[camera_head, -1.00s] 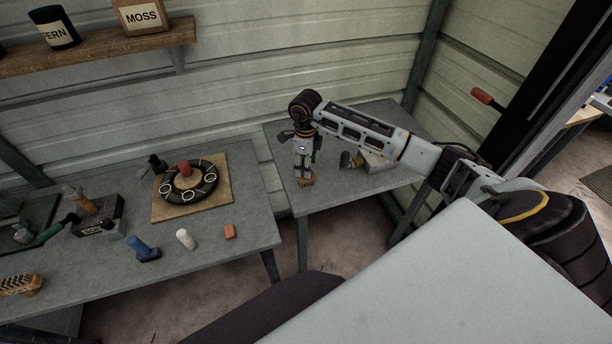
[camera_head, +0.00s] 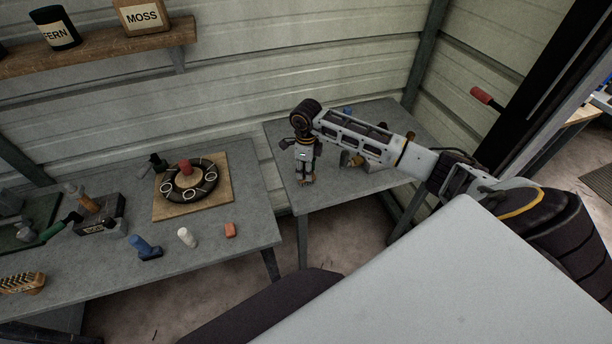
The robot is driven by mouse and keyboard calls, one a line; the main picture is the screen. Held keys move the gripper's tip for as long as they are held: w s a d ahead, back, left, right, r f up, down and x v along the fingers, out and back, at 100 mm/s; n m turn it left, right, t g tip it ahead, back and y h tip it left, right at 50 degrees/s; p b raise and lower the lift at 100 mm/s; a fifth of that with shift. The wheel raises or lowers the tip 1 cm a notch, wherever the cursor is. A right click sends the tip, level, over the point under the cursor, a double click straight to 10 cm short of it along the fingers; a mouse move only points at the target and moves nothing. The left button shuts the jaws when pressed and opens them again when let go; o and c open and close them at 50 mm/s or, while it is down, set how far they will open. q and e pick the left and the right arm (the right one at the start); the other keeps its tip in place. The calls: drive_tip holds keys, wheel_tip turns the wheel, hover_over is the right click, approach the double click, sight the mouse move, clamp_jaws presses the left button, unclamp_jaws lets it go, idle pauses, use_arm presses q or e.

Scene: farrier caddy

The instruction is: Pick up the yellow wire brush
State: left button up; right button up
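My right gripper (camera_head: 306,174) points down over the small table at the back right, with its fingertips close to the top. A small orange-brown piece shows at the fingertips; I cannot tell whether it is a brush between them or part of the gripper. A yellowish item (camera_head: 345,158) lies just right of the gripper, partly hidden by my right arm. A tan-yellow block with a dark, bristle-like pattern (camera_head: 22,283) lies at the left edge of the long table. I cannot tell for sure which is the yellow wire brush. My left gripper is out of view.
The small table (camera_head: 285,150) also holds a grey box (camera_head: 376,163) under my arm. A gap separates the tables.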

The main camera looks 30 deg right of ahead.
clamp_jaws()
drive_tip(key=shift+r, duration=0.1)
drive_tip(key=shift+r+b, duration=0.9)
drive_tip(key=shift+r, duration=4.05)
drive_tip(key=shift+c, duration=0.9)
unclamp_jaws()
clamp_jaws()
unclamp_jaws()
clamp_jaws()
